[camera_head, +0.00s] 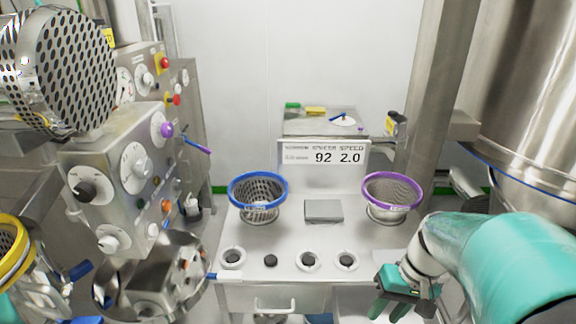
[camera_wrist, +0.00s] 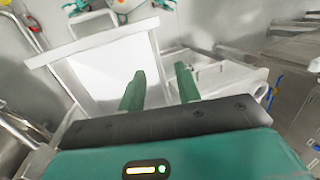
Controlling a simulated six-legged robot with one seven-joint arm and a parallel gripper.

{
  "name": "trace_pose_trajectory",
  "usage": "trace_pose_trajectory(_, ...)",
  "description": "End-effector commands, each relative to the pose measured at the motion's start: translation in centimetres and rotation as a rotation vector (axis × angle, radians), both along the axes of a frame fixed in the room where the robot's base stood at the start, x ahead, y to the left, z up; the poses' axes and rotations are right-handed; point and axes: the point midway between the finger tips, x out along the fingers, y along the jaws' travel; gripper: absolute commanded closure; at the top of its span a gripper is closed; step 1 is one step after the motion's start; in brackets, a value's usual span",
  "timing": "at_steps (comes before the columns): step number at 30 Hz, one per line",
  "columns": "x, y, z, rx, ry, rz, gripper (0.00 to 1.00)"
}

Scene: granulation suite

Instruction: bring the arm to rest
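My gripper (camera_head: 393,304) is at the lower right of the head view, in front of the right end of the steel bench (camera_head: 290,240). My teal arm reaches in from the right edge. In the wrist view my gripper (camera_wrist: 160,88) has its two green fingers apart, with nothing between them. Beyond the fingers are a white panel with a pale frame (camera_wrist: 105,70) and other pale metal parts. I see no object held.
The bench carries a blue-rimmed basket (camera_head: 258,190), a purple-rimmed basket (camera_head: 391,192) and a grey block (camera_head: 323,210). A sign (camera_head: 325,156) stands behind. A control cabinet (camera_head: 120,165) is at left. A steel post (camera_head: 436,80) and large vessel (camera_head: 535,90) are at right.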

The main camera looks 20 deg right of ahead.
Motion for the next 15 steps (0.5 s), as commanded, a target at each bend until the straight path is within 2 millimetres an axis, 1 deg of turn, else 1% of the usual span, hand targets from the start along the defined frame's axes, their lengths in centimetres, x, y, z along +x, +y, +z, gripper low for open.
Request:
trace_pose_trajectory(1,0.6,1.5,1.2,-0.054,-0.032,0.036,0.67)
trace_pose_trajectory(7,1.8,6.5,5.2,-0.232,-0.178,0.12,0.67)
trace_pose_trajectory(12,1.9,10.8,8.6,-0.332,-0.35,0.172,0.67)
trace_pose_trajectory(15,1.6,12.7,10.1,-0.362,-0.44,0.191,0.67)
